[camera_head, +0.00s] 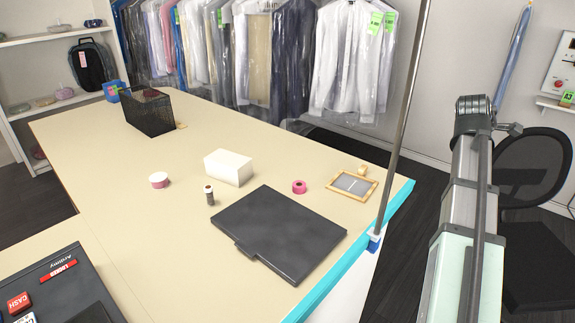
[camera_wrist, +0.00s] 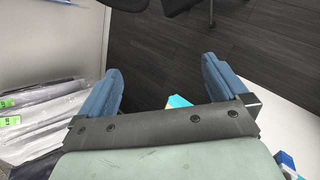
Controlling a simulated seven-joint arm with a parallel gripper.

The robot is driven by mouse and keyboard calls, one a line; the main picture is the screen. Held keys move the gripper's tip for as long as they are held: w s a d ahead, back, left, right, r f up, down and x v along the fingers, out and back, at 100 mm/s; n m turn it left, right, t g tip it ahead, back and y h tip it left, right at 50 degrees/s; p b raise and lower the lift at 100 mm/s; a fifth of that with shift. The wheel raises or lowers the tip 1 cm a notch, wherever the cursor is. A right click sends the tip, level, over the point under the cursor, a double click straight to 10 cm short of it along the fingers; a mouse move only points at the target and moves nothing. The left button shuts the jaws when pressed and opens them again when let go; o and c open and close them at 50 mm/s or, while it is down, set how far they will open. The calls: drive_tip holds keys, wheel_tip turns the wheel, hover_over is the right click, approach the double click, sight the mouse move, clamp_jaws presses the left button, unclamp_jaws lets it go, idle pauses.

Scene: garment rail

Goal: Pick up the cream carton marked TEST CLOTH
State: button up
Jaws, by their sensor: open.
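A cream box-shaped carton (camera_head: 228,167) sits on the beige table (camera_head: 120,215) in the head view. No marking is legible on it at this size. My gripper (camera_wrist: 160,66) shows in the wrist view with its two blue fingers wide apart and nothing between them. It faces dark floor, and the carton is not in the wrist view. In the head view my arm stands at the right, off the table and well away from the carton; I cannot make out the gripper there.
Near the carton are a dark small bottle (camera_head: 209,195), a white-and-pink tub (camera_head: 159,180), a pink roll (camera_head: 299,187), a black flat case (camera_head: 277,234) and a wooden frame (camera_head: 352,185). A black mesh basket (camera_head: 148,112) stands farther back. A grey pole (camera_head: 400,130) rises at the table's cyan edge.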

drive_tip(key=s+a+r+n+g+h, duration=0.1)
drive_tip(key=s+a+r+n, duration=0.45)
drive_tip(key=r, duration=0.25)
drive_tip(key=s+a+r+n+h, duration=0.2)
drive_tip(key=s+a+r+n, duration=0.35)
drive_tip(key=r, duration=0.35)
drive_tip(key=s+a+n+h, duration=0.1)
drive_tip(key=s+a, duration=0.2)
drive_tip(key=a, duration=0.5)
drive_tip(key=s+a+n+h, duration=0.1)
drive_tip(key=s+a, duration=0.3)
drive_tip(key=a, duration=0.4)
drive_tip(key=m+g+y, duration=0.2)
drive_tip(key=m+y, duration=1.3)
drive_tip(key=m, duration=0.1)
approach(228, 158)
drive_tip(key=x, duration=0.4)
drive_tip(key=s+x, duration=0.1)
drive_tip(key=x, duration=0.2)
drive_tip(key=shift+d+f, duration=0.1)
drive_tip(key=shift+d, duration=0.15)
drive_tip(key=shift+w+a+x, duration=0.1)
drive_tip(key=shift+w+x, duration=0.1)
drive_tip(key=shift+x, duration=1.1)
drive_tip(key=shift+w+a+x, duration=0.15)
drive_tip(key=shift+w+x, duration=0.05)
drive_tip(key=shift+x, duration=1.1)
drive_tip(key=c, duration=0.8)
